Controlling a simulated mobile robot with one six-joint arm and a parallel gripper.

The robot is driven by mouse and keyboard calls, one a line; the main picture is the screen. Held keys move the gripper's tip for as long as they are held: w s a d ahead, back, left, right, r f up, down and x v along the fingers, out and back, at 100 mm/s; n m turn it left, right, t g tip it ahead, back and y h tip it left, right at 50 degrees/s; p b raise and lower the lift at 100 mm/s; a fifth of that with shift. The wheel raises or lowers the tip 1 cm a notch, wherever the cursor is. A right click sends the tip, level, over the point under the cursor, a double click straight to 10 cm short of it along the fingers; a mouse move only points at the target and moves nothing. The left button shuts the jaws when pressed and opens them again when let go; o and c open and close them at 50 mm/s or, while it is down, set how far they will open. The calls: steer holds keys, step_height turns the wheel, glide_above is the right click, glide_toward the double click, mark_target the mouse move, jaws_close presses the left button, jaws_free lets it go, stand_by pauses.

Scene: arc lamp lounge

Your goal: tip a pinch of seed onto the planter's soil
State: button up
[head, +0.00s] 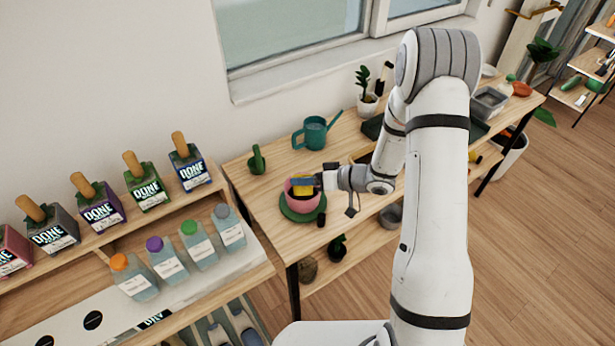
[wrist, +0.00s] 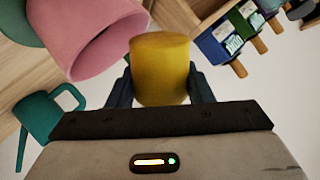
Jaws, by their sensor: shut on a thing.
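The pink planter (head: 302,207) stands on a green saucer (head: 286,213) on the wooden bench; its soil is hidden from me. My gripper (head: 304,186) is shut on a small yellow container (head: 303,191), which appears above the planter in the head view. In the wrist view the yellow container (wrist: 160,70) sits between my dark blue fingers, with the pink planter (wrist: 95,38) close beside it at upper left. No seed shows, and I cannot tell how far the container is tilted.
A teal watering can (head: 314,131) and a small green cactus (head: 257,160) stand behind the planter. A potted plant (head: 366,98) is at the back. Several labelled bottles (head: 230,228) line the shelf at left. The bench left of the saucer is clear.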

steer(key=shift+w+f+m+g+p, duration=0.15)
steer(key=shift+m+g+p, duration=0.45)
steer(key=shift+p, duration=1.75)
steer(key=shift+b, duration=0.35)
